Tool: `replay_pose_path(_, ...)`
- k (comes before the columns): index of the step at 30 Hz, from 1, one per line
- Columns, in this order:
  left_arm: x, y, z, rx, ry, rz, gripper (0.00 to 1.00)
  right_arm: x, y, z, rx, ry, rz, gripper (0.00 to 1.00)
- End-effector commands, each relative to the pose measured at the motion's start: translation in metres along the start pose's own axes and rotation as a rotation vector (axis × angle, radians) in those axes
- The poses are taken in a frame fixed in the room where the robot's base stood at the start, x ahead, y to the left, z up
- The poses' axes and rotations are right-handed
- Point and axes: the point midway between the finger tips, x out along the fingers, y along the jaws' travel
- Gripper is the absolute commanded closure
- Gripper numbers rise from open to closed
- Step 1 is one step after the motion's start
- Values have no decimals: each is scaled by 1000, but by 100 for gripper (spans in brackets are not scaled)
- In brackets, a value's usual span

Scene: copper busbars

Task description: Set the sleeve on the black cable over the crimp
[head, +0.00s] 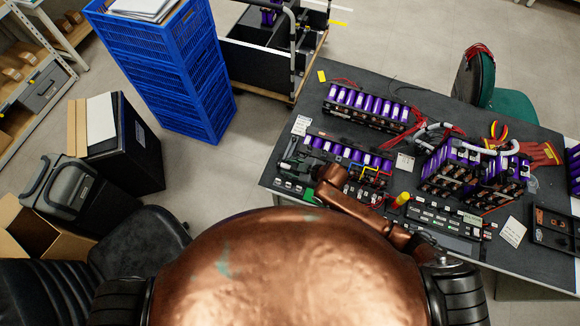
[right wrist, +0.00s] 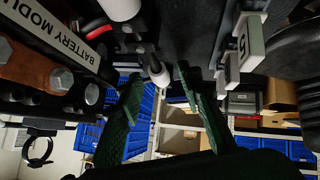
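My right gripper (right wrist: 157,80) shows in the right wrist view as two dark green fingers, spread apart. A pale, short cylinder (right wrist: 158,72) on a thin dark stem points down between the fingertips; it may be the sleeve on the black cable, and no finger clearly touches it. I cannot make out the crimp. In the head view my right arm reaches over the near left part of the bench, and the right gripper (head: 293,164) is small there beside a purple-celled battery module (head: 348,152). My left gripper is not in view.
In the wrist view, a "BATTERY MODULE" label (right wrist: 60,38) and copper busbars (right wrist: 25,66) are close on the left. Numbered pale blocks (right wrist: 243,45) are close on the right. The dark bench (head: 270,181) also holds other modules, red gloves (head: 535,153) and a black tray (head: 553,232).

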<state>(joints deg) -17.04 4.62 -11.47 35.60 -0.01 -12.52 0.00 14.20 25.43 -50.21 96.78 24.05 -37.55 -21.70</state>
Motion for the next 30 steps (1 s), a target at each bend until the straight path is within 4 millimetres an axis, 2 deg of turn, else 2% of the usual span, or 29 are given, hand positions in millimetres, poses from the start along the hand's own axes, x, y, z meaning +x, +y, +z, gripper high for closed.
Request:
replay_pose_path(5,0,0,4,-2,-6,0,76,-12,0,1,-1,-1,0,66)
replay_pose_path(15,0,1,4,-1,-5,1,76,-81,0,1,-1,-1,0,66)
replay_pose_path(19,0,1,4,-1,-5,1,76,-102,0,1,-2,0,0,66)
replay_pose_path(24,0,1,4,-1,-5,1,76,-117,0,0,0,0,0,66)
replay_pose_path(30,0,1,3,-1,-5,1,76,-120,0,0,0,0,0,66)
